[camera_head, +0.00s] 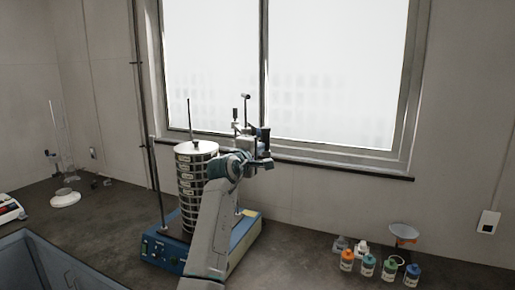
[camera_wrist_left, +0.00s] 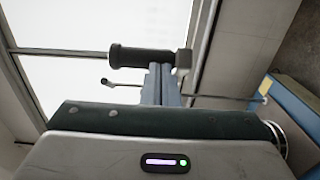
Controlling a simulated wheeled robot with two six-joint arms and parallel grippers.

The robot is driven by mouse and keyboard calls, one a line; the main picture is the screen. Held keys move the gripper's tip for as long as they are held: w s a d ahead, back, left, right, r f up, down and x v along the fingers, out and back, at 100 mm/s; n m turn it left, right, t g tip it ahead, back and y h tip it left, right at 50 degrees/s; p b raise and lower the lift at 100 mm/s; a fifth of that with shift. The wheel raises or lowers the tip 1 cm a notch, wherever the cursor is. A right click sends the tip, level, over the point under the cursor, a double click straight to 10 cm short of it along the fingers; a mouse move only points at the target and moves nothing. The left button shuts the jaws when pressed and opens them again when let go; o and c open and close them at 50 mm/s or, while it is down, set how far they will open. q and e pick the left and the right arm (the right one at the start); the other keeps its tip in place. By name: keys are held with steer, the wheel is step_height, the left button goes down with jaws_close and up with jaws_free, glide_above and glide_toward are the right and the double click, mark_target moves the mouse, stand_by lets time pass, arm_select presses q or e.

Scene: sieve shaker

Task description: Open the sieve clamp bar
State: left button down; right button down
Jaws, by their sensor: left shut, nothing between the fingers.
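The sieve shaker has a blue base (camera_head: 164,253) and a tall stack of metal sieves (camera_head: 188,185) with a pale lid. A dark upright grip (camera_head: 235,114), likely the clamp bar's handle, stands at the upper right of the stack. In the left wrist view the dark grip (camera_wrist_left: 140,55) ends in a grey block (camera_wrist_left: 184,61). My left gripper (camera_head: 245,130) is shut and empty. Its fingertips (camera_wrist_left: 160,68) are right at the grip; whether they touch it I cannot tell. My arm hides part of the stack and base. My right gripper is out of view.
A window (camera_head: 335,70) is behind the shaker. Glassware (camera_head: 65,197) and a scale (camera_head: 10,210) are at the left. Thin upright rods (camera_head: 190,120) rise by the stack.

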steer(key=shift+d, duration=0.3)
